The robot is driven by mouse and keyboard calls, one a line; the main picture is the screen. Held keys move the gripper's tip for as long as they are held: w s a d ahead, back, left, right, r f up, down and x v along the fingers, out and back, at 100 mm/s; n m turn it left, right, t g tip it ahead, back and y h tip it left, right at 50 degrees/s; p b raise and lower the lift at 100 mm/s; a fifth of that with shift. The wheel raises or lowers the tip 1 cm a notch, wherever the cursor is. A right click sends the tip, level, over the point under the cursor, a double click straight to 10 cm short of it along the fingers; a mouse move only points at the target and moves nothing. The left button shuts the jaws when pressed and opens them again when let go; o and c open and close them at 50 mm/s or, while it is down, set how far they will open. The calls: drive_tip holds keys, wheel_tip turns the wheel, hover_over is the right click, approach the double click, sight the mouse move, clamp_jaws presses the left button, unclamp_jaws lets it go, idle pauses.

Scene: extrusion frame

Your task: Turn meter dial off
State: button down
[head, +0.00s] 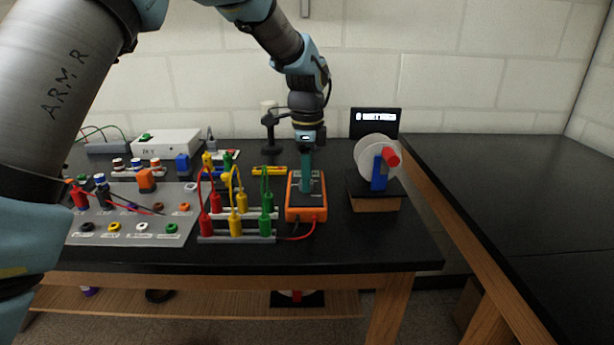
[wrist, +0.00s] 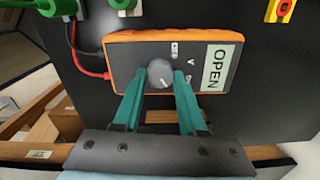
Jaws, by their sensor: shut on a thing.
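The orange-cased meter (head: 306,213) lies on the black bench top, right of the plug rack. The round grey dial (wrist: 159,74) sits in the middle of the face with a light pointer mark. My gripper (wrist: 160,80) has teal fingers on either side of the dial, closed on it. In the head view my gripper (head: 307,178) comes down over the meter from above and hides the dial.
A rack of red, yellow and green plugs (head: 237,212) stands close left of the meter. A grey terminal board (head: 135,212) is farther left. A reel with a red handle (head: 378,160) stands to the right. Red and black leads (wrist: 86,62) enter the meter's end.

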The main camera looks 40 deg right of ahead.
drive_tip(key=n+p, duration=0.1)
drive_tip(key=n, duration=1)
drive_tip(key=shift+w+n, duration=0.1)
drive_tip(key=shift+n, duration=0.3)
drive_tip(key=n+p, duration=0.1)
drive_tip(key=n, duration=0.5)
drive_tip(key=n+p, duration=0.1)
drive_tip(key=n, duration=0.4)
drive_tip(key=shift+w+n, duration=0.1)
drive_tip(key=shift+n, duration=0.2)
drive_tip(key=shift+c, duration=2.2)
unclamp_jaws()
